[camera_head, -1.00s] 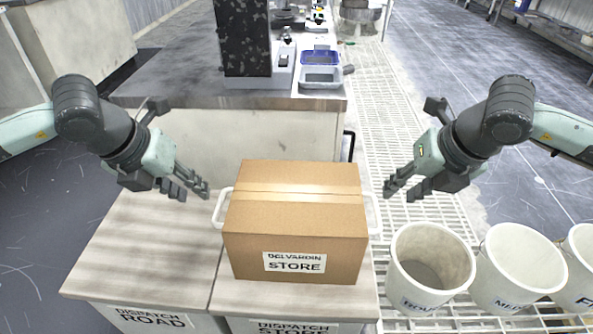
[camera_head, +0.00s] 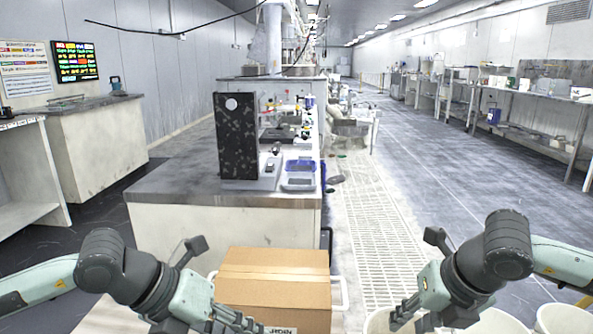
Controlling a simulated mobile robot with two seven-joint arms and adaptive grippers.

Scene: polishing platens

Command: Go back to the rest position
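A brown cardboard box (camera_head: 273,292) with a pale tape strip and white side handles stands at the bottom middle of the head view. Its front label is cut by the picture's lower edge. My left gripper (camera_head: 236,322) is low at the box's left front in the view, its fingers overlapping the box's front corner. It looks open and empty, partly cut by the lower edge. My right gripper (camera_head: 408,316) is right of the box, apart from it, over the pale buckets. Its fingers are spread and hold nothing.
Pale buckets (camera_head: 566,318) stand at the lower right. Behind the box is a bench (camera_head: 175,180) with a dark speckled panel (camera_head: 237,137) and blue-rimmed trays (camera_head: 300,166). A grated walkway (camera_head: 372,220) runs along its right, with open floor beyond.

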